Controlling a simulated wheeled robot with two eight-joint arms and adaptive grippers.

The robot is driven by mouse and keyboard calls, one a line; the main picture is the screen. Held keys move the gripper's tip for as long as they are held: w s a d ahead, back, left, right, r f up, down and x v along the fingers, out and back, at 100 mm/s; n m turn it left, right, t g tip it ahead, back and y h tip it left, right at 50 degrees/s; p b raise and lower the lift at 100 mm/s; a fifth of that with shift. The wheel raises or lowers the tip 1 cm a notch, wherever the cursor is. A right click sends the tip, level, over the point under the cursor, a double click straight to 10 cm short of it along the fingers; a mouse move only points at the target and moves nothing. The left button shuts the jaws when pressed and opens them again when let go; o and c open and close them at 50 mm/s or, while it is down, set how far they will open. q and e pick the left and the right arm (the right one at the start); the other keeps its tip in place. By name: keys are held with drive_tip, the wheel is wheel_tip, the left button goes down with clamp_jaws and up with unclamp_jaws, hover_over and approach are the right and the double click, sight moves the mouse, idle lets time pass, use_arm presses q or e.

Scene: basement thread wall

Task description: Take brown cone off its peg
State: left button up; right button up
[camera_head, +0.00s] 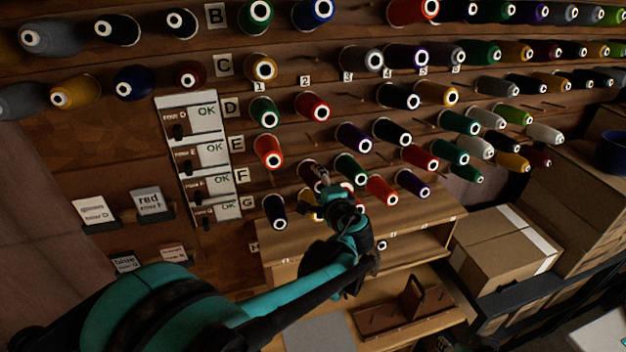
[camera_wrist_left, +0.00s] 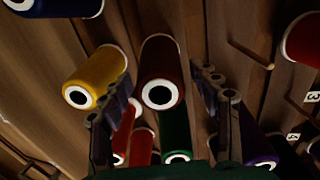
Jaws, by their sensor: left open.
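The brown cone (camera_wrist_left: 162,72) sits on its peg on the thread wall, its pale ring end facing the wrist camera. My left gripper (camera_wrist_left: 165,100) is open, with one finger on each side of the cone; I cannot tell whether either finger touches it. In the head view, the brown cone (camera_head: 309,170) is partly hidden behind my left gripper (camera_head: 326,187). My right gripper is not in view.
A yellow cone (camera_wrist_left: 96,77) stands close beside the left finger in the wrist view. Red and green (camera_wrist_left: 175,135) cones crowd near the fingers. A bare peg (camera_wrist_left: 251,54) is to the right. Wooden shelves (camera_head: 420,222) and a cardboard box (camera_head: 505,248) stand below the wall.

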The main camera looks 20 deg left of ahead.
use_arm(q)
drive_tip(key=shift+c, duration=0.4)
drive_tip(key=c, duration=1)
drive_tip(key=shift+p+v, duration=1.15)
drive_tip(key=shift+v, duration=4.5)
drive_tip(key=shift+s+f, duration=0.1)
drive_tip(key=s+d+r+p, duration=0.2)
drive_tip(key=s, duration=0.1)
drive_tip(key=shift+s+d+r+p, duration=0.1)
drive_tip(key=shift+r+p, duration=0.2)
drive_tip(key=shift+r, duration=0.05)
